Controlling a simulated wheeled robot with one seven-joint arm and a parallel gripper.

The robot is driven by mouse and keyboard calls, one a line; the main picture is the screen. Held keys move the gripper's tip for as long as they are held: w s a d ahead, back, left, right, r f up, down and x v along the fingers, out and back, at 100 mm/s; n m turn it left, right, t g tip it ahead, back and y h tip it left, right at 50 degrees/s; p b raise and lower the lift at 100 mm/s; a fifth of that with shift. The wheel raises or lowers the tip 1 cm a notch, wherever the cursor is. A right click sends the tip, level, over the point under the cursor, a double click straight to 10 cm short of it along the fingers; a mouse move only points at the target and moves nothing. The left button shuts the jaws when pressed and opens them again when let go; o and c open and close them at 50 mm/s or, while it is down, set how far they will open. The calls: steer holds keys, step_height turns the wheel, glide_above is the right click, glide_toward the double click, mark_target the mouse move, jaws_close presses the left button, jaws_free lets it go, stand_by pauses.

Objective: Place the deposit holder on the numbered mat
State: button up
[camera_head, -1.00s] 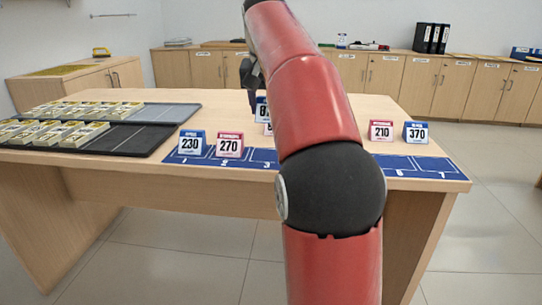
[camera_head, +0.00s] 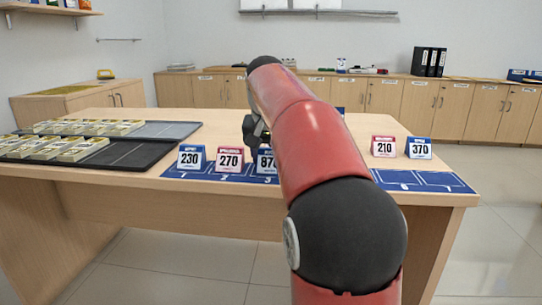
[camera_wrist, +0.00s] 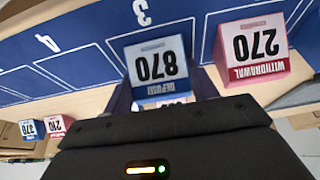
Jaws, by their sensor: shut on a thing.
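In the wrist view the card (camera_wrist: 157,66) appears upside down, marked DEPOSIT, between my two dark fingers. My gripper (camera_head: 256,138) is shut on it from behind; the arm hides part of the card's right side in the head view. The card's base is on or just above the mat; I cannot tell which. The mat (camera_wrist: 80,67) shows numbers 3 and 4 in the wrist view.
A pink 270 holder (camera_head: 229,160) stands close left of the deposit holder, with a blue 230 holder (camera_head: 191,158) beyond. Pink 210 (camera_head: 383,146) and blue 370 (camera_head: 419,148) holders stand at the right. Dark trays (camera_head: 130,155) with banknote bundles lie at the left.

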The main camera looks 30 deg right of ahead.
steer(key=o, duration=1)
steer(key=p+v, duration=0.3)
steer(key=v, duration=0.9)
steer(key=shift+p, duration=0.3)
steer(key=shift+r, duration=0.15)
steer(key=s+a+f+n+y, duration=0.1)
steer(key=s+a+f+n, duration=0.1)
steer(key=s+a+f, duration=0.2)
steer(key=s+a+f+n+t, duration=0.1)
steer(key=s+a+f, duration=0.3)
steer(key=s+f, duration=0.7)
steer(key=s+a+f+n+y, duration=0.1)
steer(key=s+a+f+n, duration=0.2)
steer(key=f, duration=0.7)
steer(key=s+a, duration=0.2)
steer(key=s, duration=0.2)
steer(key=shift+s+n+t+y, duration=0.3)
steer(key=shift+s+n+t, duration=0.1)
steer(key=shift+r, duration=0.15)
